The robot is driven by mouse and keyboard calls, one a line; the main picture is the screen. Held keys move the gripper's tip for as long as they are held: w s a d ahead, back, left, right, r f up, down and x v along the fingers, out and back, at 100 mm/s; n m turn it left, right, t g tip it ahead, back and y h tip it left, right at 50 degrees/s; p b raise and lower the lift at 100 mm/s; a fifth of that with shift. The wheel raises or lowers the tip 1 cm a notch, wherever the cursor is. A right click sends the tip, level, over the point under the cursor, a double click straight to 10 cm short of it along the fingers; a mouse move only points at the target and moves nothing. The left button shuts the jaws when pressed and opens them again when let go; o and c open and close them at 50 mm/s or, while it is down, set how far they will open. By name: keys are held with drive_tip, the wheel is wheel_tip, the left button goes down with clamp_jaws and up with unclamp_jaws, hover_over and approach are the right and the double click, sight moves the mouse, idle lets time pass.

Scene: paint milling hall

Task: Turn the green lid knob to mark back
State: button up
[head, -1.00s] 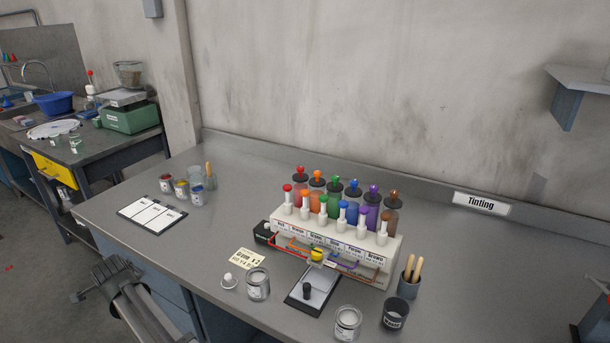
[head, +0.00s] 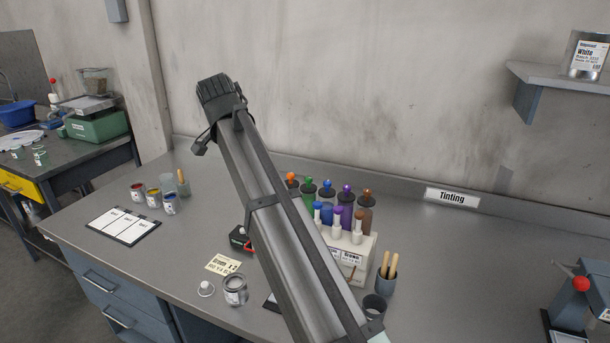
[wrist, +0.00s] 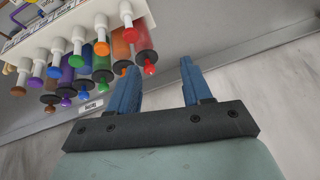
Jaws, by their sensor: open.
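The green lid knob (head: 309,184) tops a dark round lid on a green bottle in the back row of the tinting rack. It also shows in the wrist view (wrist: 104,92), left of my gripper. No mark called back can be read. My gripper (wrist: 157,67) is open, its two blue fingers apart and empty. In the wrist view the red lid knob (wrist: 150,70) appears between the fingertips, but the depth is unclear.
Other bottles with orange (head: 291,178), blue (head: 327,185) and purple (head: 347,188) knobs stand close by. White pumps (head: 337,214) stand in front. A cup with wooden sticks (head: 387,286) stands right of the rack. The bench left of the rack has free room.

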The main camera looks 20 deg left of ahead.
drive_tip(key=h, duration=0.2)
approach(308, 178)
wheel_tip(308, 178, up, 5)
drive_tip(key=shift+g, duration=0.4)
drive_tip(key=x, duration=0.9)
drive_tip(key=s+x, duration=0.1)
drive_tip(key=x, duration=0.3)
drive_tip(key=shift+w+a+f, duration=0.1)
drive_tip(key=shift+a+f, duration=0.1)
drive_tip(key=shift+f, duration=0.2)
clamp_jaws()
